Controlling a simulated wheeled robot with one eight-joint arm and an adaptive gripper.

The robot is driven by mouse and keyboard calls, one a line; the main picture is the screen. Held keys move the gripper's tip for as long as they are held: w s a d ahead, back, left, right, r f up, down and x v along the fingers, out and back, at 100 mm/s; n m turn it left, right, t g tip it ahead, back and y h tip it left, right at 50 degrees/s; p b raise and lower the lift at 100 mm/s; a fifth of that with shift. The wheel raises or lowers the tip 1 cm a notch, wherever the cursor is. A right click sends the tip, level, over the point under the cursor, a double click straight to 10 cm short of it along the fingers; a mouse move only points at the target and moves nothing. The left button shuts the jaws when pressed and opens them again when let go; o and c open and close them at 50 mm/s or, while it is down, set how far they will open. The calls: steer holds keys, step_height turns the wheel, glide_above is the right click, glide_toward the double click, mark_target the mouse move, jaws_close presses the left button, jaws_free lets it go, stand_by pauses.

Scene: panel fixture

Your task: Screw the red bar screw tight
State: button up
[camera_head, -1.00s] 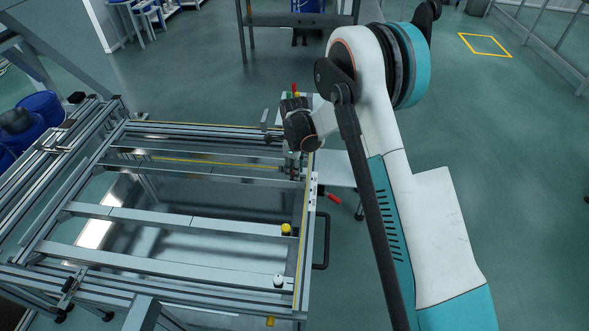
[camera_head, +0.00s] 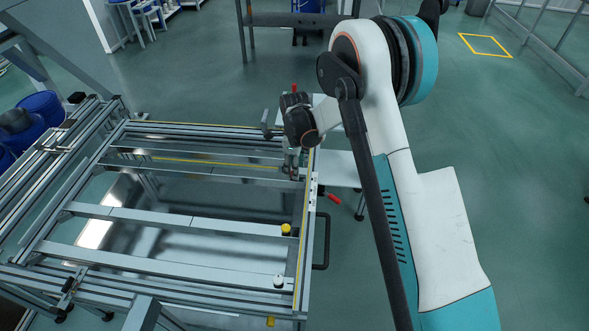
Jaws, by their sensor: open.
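My gripper (camera_head: 292,173) points down at the right end of one of the rear crossbars of the panel fixture (camera_head: 180,216). It is open, but its fingers are small and partly lost against the metal. I cannot make out a red bar screw under or between the fingers; the gripper and wrist cover that spot. A yellow knob (camera_head: 286,229) stands on the right end of a nearer crossbar. A white knob (camera_head: 279,281) stands on the right end of the nearest crossbar.
A small red-handled item (camera_head: 334,199) lies just right of the fixture's right rail. A white table (camera_head: 338,168) stands behind it, with a red item (camera_head: 294,88) near my wrist. A black handle (camera_head: 323,242) juts from the fixture's right side. Open floor lies farther right.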

step_height(320, 180, up, 10)
steer(key=shift+r, duration=0.2)
stand_by(0.4)
